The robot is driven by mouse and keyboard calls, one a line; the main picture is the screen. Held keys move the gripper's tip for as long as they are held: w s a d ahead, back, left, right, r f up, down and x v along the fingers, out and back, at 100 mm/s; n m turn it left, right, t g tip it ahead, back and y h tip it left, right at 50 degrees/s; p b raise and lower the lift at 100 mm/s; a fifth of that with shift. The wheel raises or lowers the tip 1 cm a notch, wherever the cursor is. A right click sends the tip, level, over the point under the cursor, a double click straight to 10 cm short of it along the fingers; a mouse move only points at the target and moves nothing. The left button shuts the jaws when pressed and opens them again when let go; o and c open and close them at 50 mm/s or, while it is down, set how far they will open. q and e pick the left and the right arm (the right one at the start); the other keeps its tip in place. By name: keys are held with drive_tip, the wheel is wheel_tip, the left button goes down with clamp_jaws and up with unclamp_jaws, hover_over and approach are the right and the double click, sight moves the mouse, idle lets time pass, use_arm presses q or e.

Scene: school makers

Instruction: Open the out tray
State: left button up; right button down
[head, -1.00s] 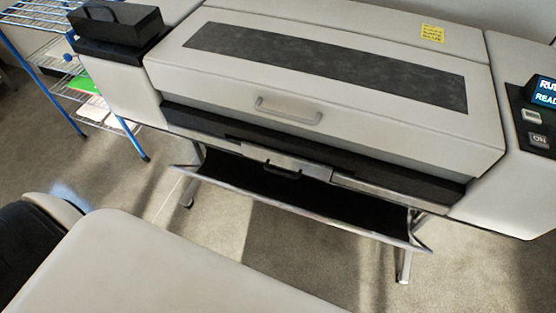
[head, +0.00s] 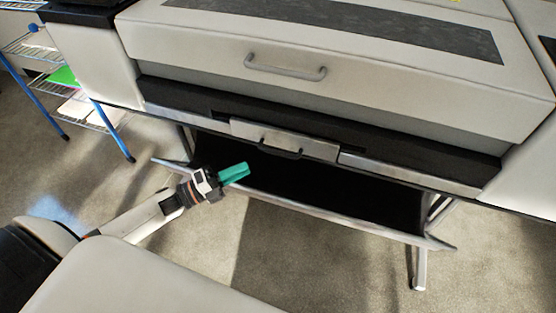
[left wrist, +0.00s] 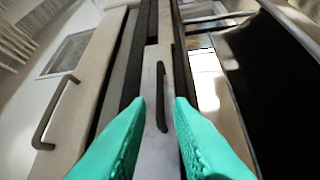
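The out tray (head: 250,131) is a pale metal panel set in the dark slot at the front of a large printer. It looks shut, nearly in line with the strip beside it. Its small black handle (head: 281,151) hangs at its lower edge. My left gripper (head: 245,171) has teal fingers and is below and left of the handle in the head view, apart from it. In the left wrist view the fingers (left wrist: 160,100) stand apart with nothing between them. The handle (left wrist: 162,98) appears ahead, lined up with the gap. My right gripper is not in view.
The printer's cover has a grey handle (head: 285,72) above the tray. A black catch basket (head: 340,198) with a metal rim hangs below the slot, close to my left gripper. A blue wire rack (head: 108,130) stands at left. Open floor lies in front.

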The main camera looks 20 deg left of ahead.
sight(278, 152)
use_arm(q)
drive_tip(key=x, duration=1.1)
drive_tip(key=shift+w+d+b, duration=0.2)
drive_tip(key=shift+w+b, duration=0.05)
drive_tip(key=shift+b, duration=0.1)
drive_tip(key=shift+c, duration=0.6)
clamp_jaws()
